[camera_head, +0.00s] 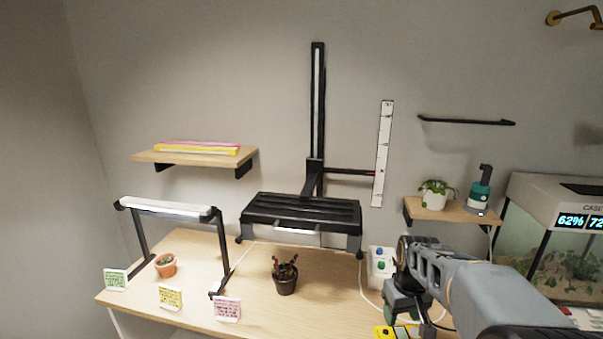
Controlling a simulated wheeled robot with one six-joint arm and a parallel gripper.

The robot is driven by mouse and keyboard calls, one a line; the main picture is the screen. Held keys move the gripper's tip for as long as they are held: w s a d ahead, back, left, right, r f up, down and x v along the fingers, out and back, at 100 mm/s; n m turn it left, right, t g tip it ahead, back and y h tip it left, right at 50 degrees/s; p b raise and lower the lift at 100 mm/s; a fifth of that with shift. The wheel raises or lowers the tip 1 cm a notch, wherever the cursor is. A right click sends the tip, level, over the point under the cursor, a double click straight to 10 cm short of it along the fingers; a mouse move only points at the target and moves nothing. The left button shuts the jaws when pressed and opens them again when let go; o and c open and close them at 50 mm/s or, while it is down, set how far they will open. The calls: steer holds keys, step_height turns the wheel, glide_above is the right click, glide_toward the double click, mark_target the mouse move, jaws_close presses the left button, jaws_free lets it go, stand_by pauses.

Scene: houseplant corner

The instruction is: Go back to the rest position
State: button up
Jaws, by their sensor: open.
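My arm reaches in from the lower right. My gripper (397,318) hangs low in front of the right end of the wooden table (240,318), to the right of the dark pot. Its jaws are open, and I see nothing held between them. Part of the gripper is hidden behind my arm. A dark pot with a reddish plant (285,276) stands upright on the table, apart from the gripper. A terracotta pot with a small plant (165,266) stands farther left under a low lamp frame (165,208).
A black slatted lamp (300,212) on a post overhangs the table. A white control box (380,262) is close behind my gripper. A glass tank (550,230) stands at right. Cards line the table's front.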

steer(key=s+a+r+t, duration=0.1)
steer(key=s+a, duration=0.2)
steer(key=s, duration=0.3)
steer(key=s+a+r+m+t+p, duration=0.1)
steer(key=s+a+r, duration=0.1)
steer(key=s, duration=0.4)
steer(key=shift+s+a+r+m+t, duration=0.3)
steer(key=shift+s+a+t, duration=0.1)
steer(key=shift+a, duration=0.4)
